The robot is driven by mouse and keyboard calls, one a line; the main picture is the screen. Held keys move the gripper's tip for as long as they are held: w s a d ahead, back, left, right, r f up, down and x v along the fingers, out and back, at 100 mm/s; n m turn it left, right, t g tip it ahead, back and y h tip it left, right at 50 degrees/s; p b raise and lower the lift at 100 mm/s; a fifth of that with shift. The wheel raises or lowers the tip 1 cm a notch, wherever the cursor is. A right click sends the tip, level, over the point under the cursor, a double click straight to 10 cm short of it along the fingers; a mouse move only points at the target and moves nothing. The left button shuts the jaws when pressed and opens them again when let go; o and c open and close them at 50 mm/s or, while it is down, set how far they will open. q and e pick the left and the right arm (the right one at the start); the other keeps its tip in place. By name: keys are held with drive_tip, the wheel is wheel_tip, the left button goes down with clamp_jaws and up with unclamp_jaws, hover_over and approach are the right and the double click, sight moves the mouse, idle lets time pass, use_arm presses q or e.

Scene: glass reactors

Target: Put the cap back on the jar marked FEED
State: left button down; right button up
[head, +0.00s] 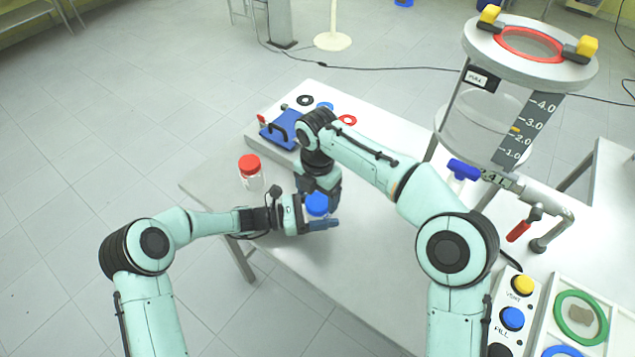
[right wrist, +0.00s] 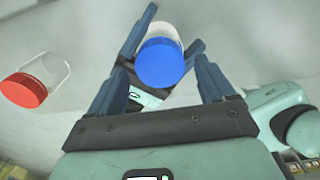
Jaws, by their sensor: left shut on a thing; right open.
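A clear jar (right wrist: 160,29) with a blue cap (head: 317,204) is held above the table by my left gripper (head: 318,224), which is shut on the jar. The cap also shows in the right wrist view (right wrist: 161,63), at the near end of the jar; I cannot tell whether it is screwed down. My right gripper (right wrist: 162,80) is open, pointing down over the cap, with its fingers apart on either side. A second clear jar (head: 251,182) with a red cap (head: 249,162) stands on the table to the left. No FEED marking is readable on either jar.
A blue tray-like item (head: 283,129) and coloured rings lie at the table's back. A large glass reactor (head: 485,115) with a blue-handled valve (head: 463,168) stands at right. A button panel (head: 514,310) is at front right. The table's front middle (head: 345,285) is clear.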

drive_tip(key=shift+f, duration=0.8)
